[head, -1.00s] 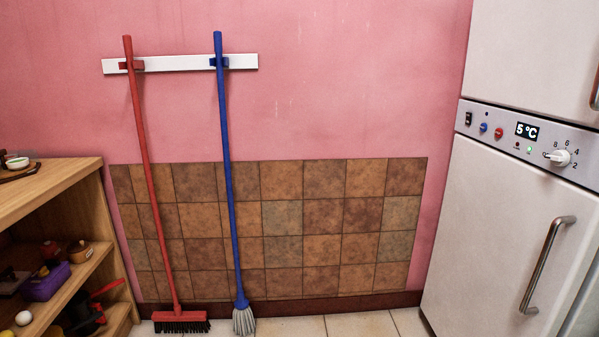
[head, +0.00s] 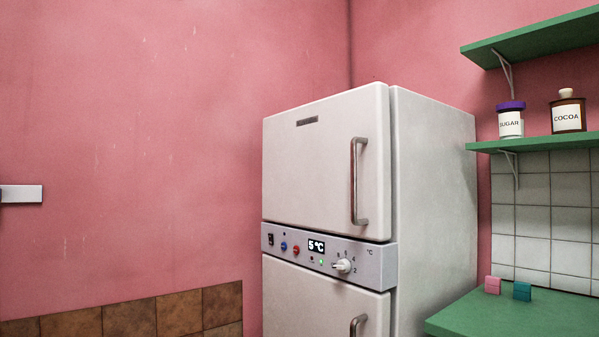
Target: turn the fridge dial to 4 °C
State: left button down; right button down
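The white fridge (head: 320,160) stands in the corner in the head view, with its upper door shut. A grey control panel (head: 377,270) runs across it between the two doors. The white dial (head: 343,266) is at the right of the panel, with numbers such as 4 and 2 around it. A small green light (head: 321,262) glows beside the dial. Neither of my grippers shows in this view.
Right of the fridge is a green counter (head: 510,318) with a pink block (head: 492,285) and a teal block (head: 522,291). Green shelves (head: 560,143) above hold a sugar jar (head: 510,122) and a cocoa jar (head: 567,113). Pink wall (head: 130,140) lies to the left.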

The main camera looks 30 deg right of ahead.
aim_at(343, 266)
jog(key=z, duration=1.25)
